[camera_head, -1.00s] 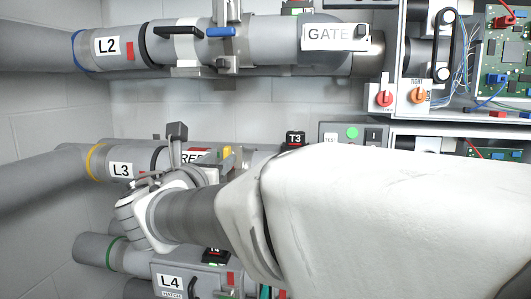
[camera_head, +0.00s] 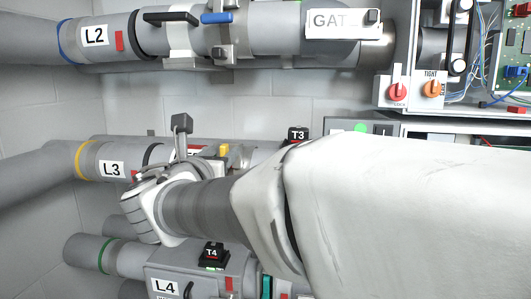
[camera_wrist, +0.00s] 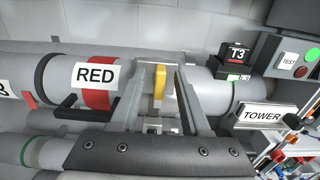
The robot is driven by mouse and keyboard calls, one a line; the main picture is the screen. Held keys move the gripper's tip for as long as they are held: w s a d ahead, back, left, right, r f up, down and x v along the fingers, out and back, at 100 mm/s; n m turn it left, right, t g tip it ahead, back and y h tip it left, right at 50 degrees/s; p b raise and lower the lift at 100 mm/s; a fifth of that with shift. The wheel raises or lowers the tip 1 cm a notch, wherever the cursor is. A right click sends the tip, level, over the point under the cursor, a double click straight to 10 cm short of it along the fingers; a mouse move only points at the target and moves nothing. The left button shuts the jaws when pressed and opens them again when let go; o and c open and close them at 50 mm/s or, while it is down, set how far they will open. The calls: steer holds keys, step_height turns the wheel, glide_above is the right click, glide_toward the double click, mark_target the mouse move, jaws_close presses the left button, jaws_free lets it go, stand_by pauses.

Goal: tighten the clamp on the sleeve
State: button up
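In the wrist view, a yellow clamp lever (camera_wrist: 160,84) stands upright on a metal clamp on the grey L3 pipe; it also shows in the head view (camera_head: 223,151). My gripper (camera_wrist: 162,72) is open, one finger on each side of the lever, with visible gaps. The fingers reach over the pipe, and the lever's base is partly hidden. Left of it is a red band (camera_wrist: 98,98) with a RED label (camera_wrist: 96,75). In the head view my arm hides much of this pipe. A blue lever (camera_head: 217,17) sits on the L2 pipe above.
A black T3 box (camera_wrist: 237,52) and a TEST panel (camera_wrist: 290,55) stand right of the clamp. A TOWER sign (camera_wrist: 264,115) is at lower right. A black handle (camera_wrist: 78,108) juts out left of my gripper. The L4 housing (camera_head: 190,280) lies below my arm.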

jaws_close()
steer(key=shift+f+m+b, duration=0.15)
steer(key=shift+m+b, duration=0.15)
steer(key=shift+b, duration=0.2)
steer(key=shift+s+d+f+m+b, duration=0.1)
steer(key=shift+d+f+m+b, duration=0.1)
steer(key=shift+m+b, duration=2.85)
steer(key=shift+w+d+f+m+b, duration=0.1)
steer(key=shift+d+f+m+b, duration=0.15)
steer(key=shift+m+b, duration=2.8)
steer(key=shift+s+d+f+m+b, duration=0.1)
steer(key=shift+d+f+m+b, duration=0.1)
steer(key=shift+m+b, duration=2.85)
steer(key=shift+r+n+b, duration=0.1)
steer(key=shift+n+b, duration=0.25)
steer(key=shift+b, duration=0.3)
jaws_free()
